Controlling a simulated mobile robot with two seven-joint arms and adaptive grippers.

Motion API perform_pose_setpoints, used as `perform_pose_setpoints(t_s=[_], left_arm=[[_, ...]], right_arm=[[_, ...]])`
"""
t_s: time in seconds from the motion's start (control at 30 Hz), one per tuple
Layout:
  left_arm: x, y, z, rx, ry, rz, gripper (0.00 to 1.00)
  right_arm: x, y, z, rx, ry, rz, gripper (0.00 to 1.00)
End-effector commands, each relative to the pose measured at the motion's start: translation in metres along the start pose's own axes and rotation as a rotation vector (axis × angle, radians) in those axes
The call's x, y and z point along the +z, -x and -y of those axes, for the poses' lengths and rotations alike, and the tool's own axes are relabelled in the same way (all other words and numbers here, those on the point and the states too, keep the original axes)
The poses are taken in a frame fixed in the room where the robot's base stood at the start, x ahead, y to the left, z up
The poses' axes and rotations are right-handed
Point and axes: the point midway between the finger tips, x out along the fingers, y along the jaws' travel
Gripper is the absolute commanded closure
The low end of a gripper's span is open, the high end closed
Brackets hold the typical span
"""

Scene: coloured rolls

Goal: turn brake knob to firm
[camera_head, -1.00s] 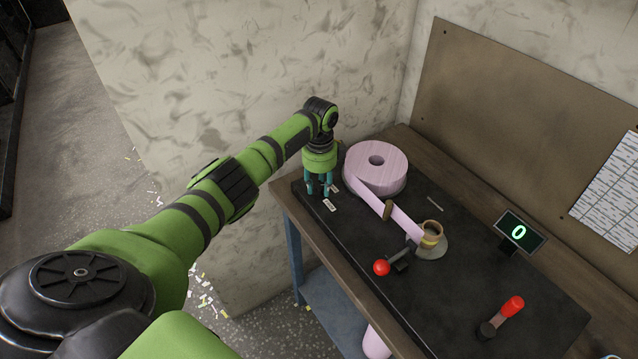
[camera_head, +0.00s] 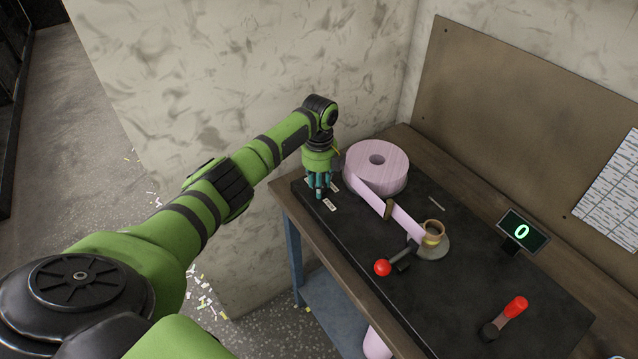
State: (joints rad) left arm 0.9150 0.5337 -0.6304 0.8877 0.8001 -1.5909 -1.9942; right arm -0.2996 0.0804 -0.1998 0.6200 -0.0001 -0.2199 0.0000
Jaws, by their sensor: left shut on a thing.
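My left gripper (camera_head: 319,193) points down at the far left corner of the black board (camera_head: 440,300). Its teal fingers are closed together on the brake knob, which they hide almost wholly, so I cannot tell which way it points. Small white labels (camera_head: 330,205) lie around the fingers; their print is too small to read. A pink roll (camera_head: 392,160) lies flat just right of the gripper, and its strip runs past a brown post to a tan core (camera_head: 432,232). My right gripper is not in view.
A lever with a red ball (camera_head: 382,267) and a red-handled lever (camera_head: 515,307) stand on the board. A small display (camera_head: 522,232) reads 0. A wall rises close behind the gripper. The board's front middle is clear.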

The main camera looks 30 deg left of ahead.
Motion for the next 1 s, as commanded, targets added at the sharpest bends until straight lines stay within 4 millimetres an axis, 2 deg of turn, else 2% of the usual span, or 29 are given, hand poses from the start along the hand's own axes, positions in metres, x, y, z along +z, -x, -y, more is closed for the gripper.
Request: perform_pose_setpoints(t_s=[0.4, 0.9, 0.93, 0.97, 1.0], left_arm=[[-0.0039, -0.0013, 0.0011, -0.001, -0.164, -0.008, 0.98], [-0.0047, -0.0024, 0.0001, 0.003, -0.179, -0.011, 0.98], [-0.0047, -0.0024, 0.0000, 0.004, -0.179, -0.011, 0.53], [-0.0046, -0.0024, -0.0001, 0.004, -0.179, -0.010, 0.41], [-0.0042, -0.0024, -0.0003, 0.004, -0.178, -0.010, 0.41]], right_arm=[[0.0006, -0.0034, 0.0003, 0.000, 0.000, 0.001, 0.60], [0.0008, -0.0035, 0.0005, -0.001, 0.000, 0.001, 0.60], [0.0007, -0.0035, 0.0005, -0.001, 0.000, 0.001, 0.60], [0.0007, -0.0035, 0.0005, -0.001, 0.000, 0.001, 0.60], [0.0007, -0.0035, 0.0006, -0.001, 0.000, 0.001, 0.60]])
